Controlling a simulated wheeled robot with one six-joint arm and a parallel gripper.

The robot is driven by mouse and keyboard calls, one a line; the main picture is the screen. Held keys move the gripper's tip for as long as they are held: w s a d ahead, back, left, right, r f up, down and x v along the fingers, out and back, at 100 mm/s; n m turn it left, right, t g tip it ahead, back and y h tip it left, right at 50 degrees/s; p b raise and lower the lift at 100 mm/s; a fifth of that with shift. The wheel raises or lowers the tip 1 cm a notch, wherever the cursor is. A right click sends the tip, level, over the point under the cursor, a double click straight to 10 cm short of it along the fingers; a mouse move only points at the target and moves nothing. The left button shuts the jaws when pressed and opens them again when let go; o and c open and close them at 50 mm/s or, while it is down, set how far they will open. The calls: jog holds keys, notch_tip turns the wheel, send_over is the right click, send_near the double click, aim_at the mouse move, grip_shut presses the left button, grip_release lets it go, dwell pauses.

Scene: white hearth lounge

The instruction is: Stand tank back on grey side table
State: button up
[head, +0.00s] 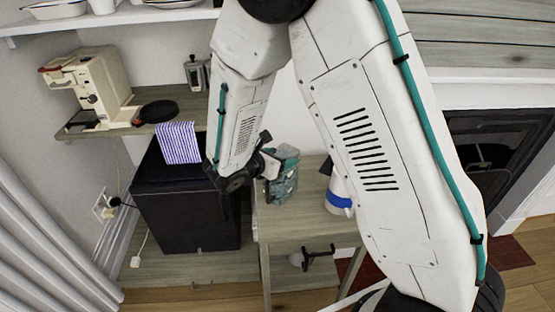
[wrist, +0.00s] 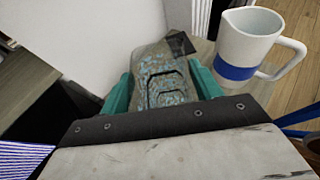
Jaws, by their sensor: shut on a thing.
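The tank (head: 284,180) is a mottled grey and pale-blue block. In the wrist view it (wrist: 165,75) sits between the two teal fingers of my gripper (wrist: 163,88), which are shut on it. In the head view my gripper (head: 266,165) holds it from the left, over the left part of the grey side table (head: 300,222). I cannot tell whether its underside touches the tabletop. My wrist hides part of the tank.
A white jug with a blue band (head: 339,198) stands on the table right of the tank, partly behind my arm; it shows in the wrist view (wrist: 245,48). A black cabinet (head: 185,220) with a striped cloth (head: 179,142) is at left. A wall shelf holds a coffee machine (head: 88,82).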

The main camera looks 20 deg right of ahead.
jog(key=shift+a+f, duration=0.1)
jog(key=shift+f, duration=0.7)
jog(key=o, duration=1.8)
jog(key=shift+f, duration=0.15)
